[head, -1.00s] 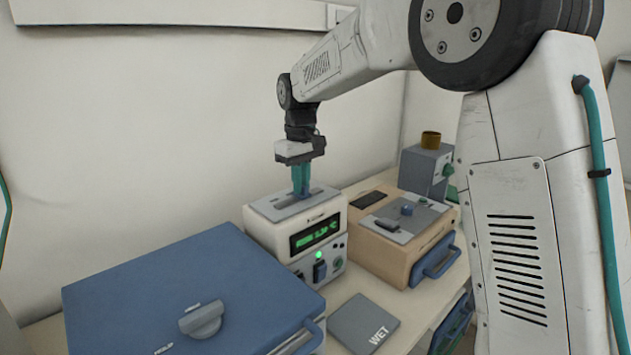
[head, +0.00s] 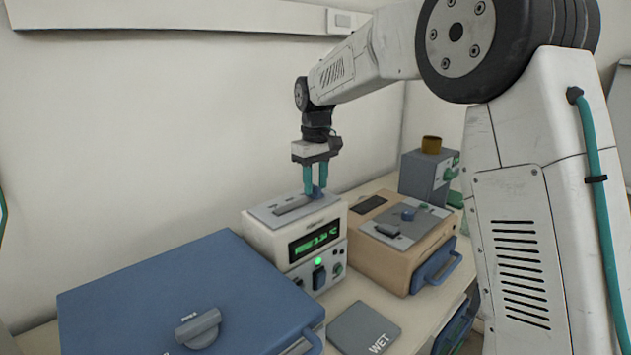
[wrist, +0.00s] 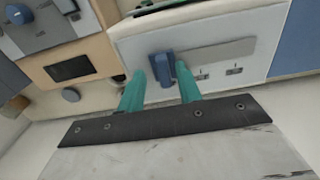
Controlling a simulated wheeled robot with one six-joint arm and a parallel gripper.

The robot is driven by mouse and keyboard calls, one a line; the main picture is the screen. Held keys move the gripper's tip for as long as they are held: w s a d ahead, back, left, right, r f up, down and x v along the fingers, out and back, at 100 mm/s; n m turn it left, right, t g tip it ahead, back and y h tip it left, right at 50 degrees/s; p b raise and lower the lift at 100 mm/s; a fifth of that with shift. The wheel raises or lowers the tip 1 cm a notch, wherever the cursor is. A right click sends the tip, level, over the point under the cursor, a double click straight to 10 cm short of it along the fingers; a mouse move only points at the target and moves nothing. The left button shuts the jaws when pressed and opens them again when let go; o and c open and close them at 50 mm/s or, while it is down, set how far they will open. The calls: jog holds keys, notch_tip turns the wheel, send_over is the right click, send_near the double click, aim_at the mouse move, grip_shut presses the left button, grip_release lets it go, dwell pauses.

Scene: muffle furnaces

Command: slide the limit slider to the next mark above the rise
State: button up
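The white unit (head: 262,232) has a green-lit display (head: 314,241), its text too small to read surely. On its top is a grey slot plate (head: 290,209) with a blue slider knob (head: 316,193) near the right end. The knob also shows in the wrist view (wrist: 163,68). My gripper (head: 316,190) points down with two teal fingers at the knob. In the wrist view my gripper (wrist: 161,72) is open, one finger on each side of the knob. I cannot tell whether a finger touches it. No scale marks are readable.
A large blue box (head: 130,300) stands at front left. A tan unit (head: 375,253) with a blue knob stands close on the right, a grey unit (head: 424,178) behind it. A dark pad marked WET (head: 362,327) lies in front. Above the white unit is free room.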

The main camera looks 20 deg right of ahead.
notch_tip(320, 180, up, 8)
jog(key=shift+f, duration=0.1)
dwell(0.4)
jog(key=shift+m+g, duration=0.3)
jog(key=shift+m, duration=0.3)
jog(key=s+f, duration=0.2)
jog(key=f, duration=0.1)
jog(key=shift+s+d+f, duration=0.15)
jog(key=shift+s+f, duration=0.1)
jog(key=shift+s, duration=0.05)
jog(key=s+d+f+m, duration=0.1)
jog(key=s+d, duration=0.1)
jog(key=s, duration=1.1)
jog(key=s+d+f+m+t, duration=0.1)
jog(key=s+d+f, duration=0.1)
jog(key=s, duration=1.1)
jog(key=s+d+f+m+t, duration=0.1)
jog(key=s+d+f+m, duration=0.1)
jog(key=s, duration=1.1)
jog(key=shift+s+d, duration=0.15)
jog(key=shift+s, duration=0.2)
jog(key=shift+c, duration=0.3)
